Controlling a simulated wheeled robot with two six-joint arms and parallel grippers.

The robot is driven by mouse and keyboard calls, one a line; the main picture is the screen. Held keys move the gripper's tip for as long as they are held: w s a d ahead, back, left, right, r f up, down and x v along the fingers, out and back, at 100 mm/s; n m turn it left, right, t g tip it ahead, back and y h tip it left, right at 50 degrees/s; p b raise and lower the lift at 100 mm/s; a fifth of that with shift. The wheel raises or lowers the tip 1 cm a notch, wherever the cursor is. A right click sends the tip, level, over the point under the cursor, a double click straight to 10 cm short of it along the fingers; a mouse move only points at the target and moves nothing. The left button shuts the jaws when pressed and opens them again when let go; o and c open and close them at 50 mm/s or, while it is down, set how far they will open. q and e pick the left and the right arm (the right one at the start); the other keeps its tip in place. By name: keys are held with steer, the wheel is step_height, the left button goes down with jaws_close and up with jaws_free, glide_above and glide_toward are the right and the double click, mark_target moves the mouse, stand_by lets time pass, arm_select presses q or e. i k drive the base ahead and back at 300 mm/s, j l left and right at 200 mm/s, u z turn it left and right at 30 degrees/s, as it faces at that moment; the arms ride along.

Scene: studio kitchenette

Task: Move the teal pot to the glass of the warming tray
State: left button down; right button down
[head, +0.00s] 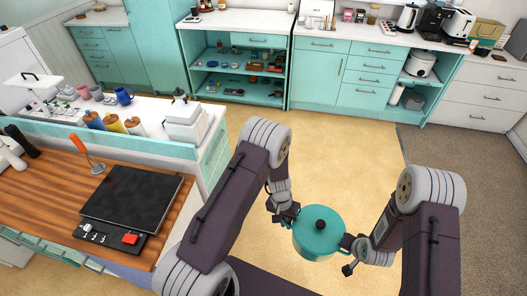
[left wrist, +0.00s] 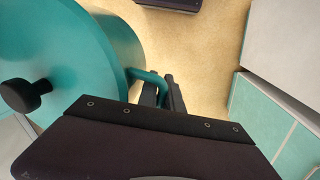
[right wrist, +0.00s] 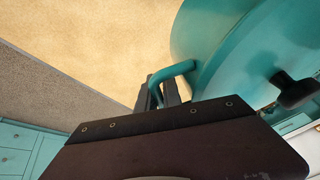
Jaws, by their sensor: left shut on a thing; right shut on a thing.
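The teal pot (head: 319,238), with its lid on and a black knob on top, hangs between my two arms above the floor. My left gripper (head: 284,217) is shut on the pot's left handle; the handle between the fingers shows in the left wrist view (left wrist: 151,76). My right gripper (head: 352,252) is shut on the opposite handle, also seen in the right wrist view (right wrist: 170,78). The pot looks about level. The warming tray (head: 132,209) is a black glass plate on the wooden counter at left, with a front strip bearing knobs and a red switch. Its glass is bare.
The wooden counter (head: 50,185) also holds an orange-handled utensil (head: 84,149) behind the tray. Jars and cups (head: 115,122) stand on a white counter behind it. Teal cabinets (head: 350,75) line the back. The floor (head: 335,145) between is clear.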

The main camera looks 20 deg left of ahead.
mark_target(137, 196)
steer(key=i+u, duration=0.3)
steer(key=u, duration=0.2)
steer(key=i+u, duration=0.25)
steer(key=u, duration=0.25)
steer(key=i+l+u, duration=0.15)
steer(key=u, duration=0.35)
steer(key=i+l+u, duration=0.15)
steer(key=u, duration=0.25)
steer(key=l+u, duration=0.2)
steer(key=u, duration=0.15)
steer(key=i+l+u, duration=0.15)
steer(key=u, duration=0.25)
steer(key=l+u, duration=0.75)
